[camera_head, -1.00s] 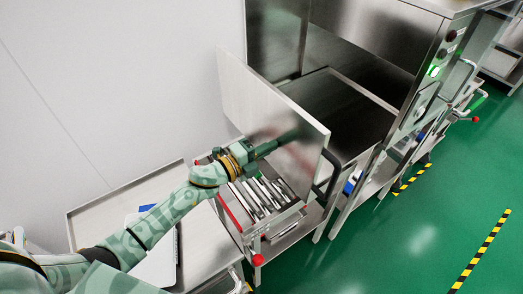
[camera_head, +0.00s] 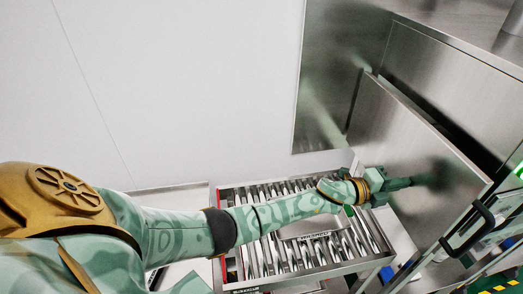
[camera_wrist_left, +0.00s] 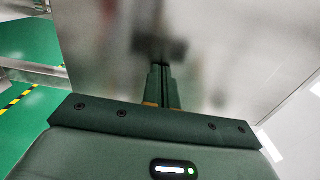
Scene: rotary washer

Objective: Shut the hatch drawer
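The hatch drawer's tall steel front panel (camera_head: 405,130) stands upright at the right of the head view, close to the washer body (camera_head: 430,75). A narrow dark gap shows between them. A black handle (camera_head: 468,230) is on the panel's right edge. My left gripper (camera_head: 410,183) reaches across from the left, its tips at or very near the panel's outer face; exact contact is hard to tell. In the left wrist view its fingers (camera_wrist_left: 159,82) are together and empty, pointing at the panel (camera_wrist_left: 230,60), which fills most of the picture. My right gripper is not in view.
A roller conveyor (camera_head: 290,255) lies below my left arm, in front of the panel. A white wall (camera_head: 180,90) is behind. Green floor with yellow-black tape (camera_wrist_left: 22,95) shows in the left wrist view.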

